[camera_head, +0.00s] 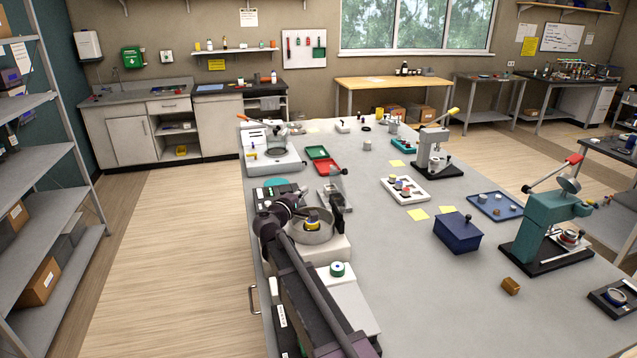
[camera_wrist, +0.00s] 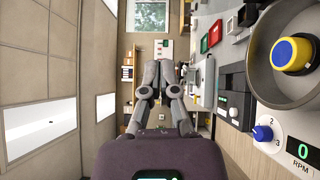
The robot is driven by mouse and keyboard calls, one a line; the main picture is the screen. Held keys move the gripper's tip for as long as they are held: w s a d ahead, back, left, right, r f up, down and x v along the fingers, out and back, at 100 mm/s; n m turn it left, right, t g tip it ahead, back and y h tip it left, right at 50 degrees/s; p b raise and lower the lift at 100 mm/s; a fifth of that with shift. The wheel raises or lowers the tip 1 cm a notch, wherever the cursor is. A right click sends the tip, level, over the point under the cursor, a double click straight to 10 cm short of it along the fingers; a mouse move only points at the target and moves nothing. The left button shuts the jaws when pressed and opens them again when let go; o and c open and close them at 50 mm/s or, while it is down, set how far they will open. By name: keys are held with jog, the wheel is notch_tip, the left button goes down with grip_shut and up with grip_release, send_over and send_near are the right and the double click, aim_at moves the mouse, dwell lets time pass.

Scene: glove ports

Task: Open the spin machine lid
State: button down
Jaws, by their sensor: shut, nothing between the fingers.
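The spin machine (camera_head: 335,250) is a white block with a round grey bowl (camera_head: 314,238) on top, beside my arm. A yellow ring with a blue top (camera_head: 312,217) sits inside the bowl. In the wrist view the bowl (camera_wrist: 262,62) is at the right edge, with the yellow and blue part (camera_wrist: 292,55) in it. The front panel (camera_wrist: 285,138) carries a blue knob and a display reading 0 RPM. I cannot make out whether a clear lid lies over the bowl. My gripper (camera_wrist: 163,66) is shut and empty, apart from the bowl. My arm hides part of the machine in the head view.
A blue box (camera_head: 457,234) and a teal press (camera_head: 545,225) stand to the right. Bare bench top lies between the machine and the blue box.

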aim_at(346, 172)
jog(key=x, duration=0.4)
jog(key=d+x, duration=0.1)
jog(key=x, duration=0.2)
jog(key=s+x, duration=0.1)
jog(key=x, duration=0.3)
jog(key=shift+w+d+p, duration=0.3)
jog(key=shift+d, duration=0.2)
jog(key=shift+w+d, duration=0.25)
jog(key=shift+d, duration=0.4)
jog(key=shift+w+d+r+m+g+p, duration=0.2)
jog(key=shift+d+r+m+g+p, duration=0.2)
jog(key=shift+d+p, duration=0.35)
jog(key=shift+w+d+m+y+p, duration=0.25)
jog(key=shift+d+m+y+p, duration=0.05)
jog(key=shift+d+p, duration=0.5)
jog(key=shift+w+d+f+g, duration=0.1)
jog(key=shift+w+d+g, duration=0.1)
jog(key=shift+d, duration=0.3)
jog(key=shift+w+d+f+g, duration=0.1)
jog(key=shift+w+d+g, duration=0.1)
jog(key=shift+d, duration=0.3)
